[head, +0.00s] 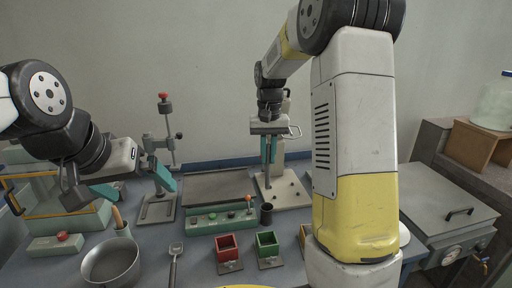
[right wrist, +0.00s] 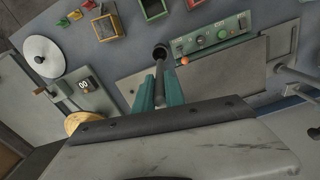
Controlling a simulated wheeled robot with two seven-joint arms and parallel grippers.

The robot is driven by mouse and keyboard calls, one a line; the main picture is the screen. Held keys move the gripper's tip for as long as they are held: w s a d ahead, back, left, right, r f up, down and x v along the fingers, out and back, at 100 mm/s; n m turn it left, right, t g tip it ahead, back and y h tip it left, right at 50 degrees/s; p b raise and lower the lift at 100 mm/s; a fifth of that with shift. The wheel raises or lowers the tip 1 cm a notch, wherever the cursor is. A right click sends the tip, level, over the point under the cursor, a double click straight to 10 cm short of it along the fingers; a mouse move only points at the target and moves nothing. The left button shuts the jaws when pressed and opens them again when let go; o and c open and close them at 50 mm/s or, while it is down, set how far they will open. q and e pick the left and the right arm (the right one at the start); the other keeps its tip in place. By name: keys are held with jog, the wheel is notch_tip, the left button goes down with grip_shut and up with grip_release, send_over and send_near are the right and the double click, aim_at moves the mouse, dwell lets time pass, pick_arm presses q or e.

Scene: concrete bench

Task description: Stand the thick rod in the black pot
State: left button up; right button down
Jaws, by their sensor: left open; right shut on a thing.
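The black pot (head: 267,214) is a small dark cup on the bench, right of the button panel. It also shows in the right wrist view (right wrist: 160,51), just beyond my fingertips. My right gripper (head: 269,158) points down above and behind the pot, its teal fingers shut on the thick rod. The grey rod (right wrist: 159,80) shows between the fingers in the right wrist view, its end lined up close to the pot's mouth. I cannot tell the height gap there. My left gripper (head: 136,186) is open and empty over the left of the bench.
A button panel (head: 221,217) stands left of the pot, with a red box (head: 227,248) and a green box (head: 267,245) in front. A pan (head: 110,264) and a scoop (head: 175,262) lie at front left. A stand (head: 281,188) rises behind the pot.

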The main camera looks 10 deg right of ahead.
aim_at(268, 166)
jog(key=shift+w+f, duration=0.1)
jog(key=shift+f, duration=5.85)
jog(key=c, duration=1.3)
grip_release()
jog(key=shift+r, duration=3.9)
jog(key=shift+r, duration=0.1)
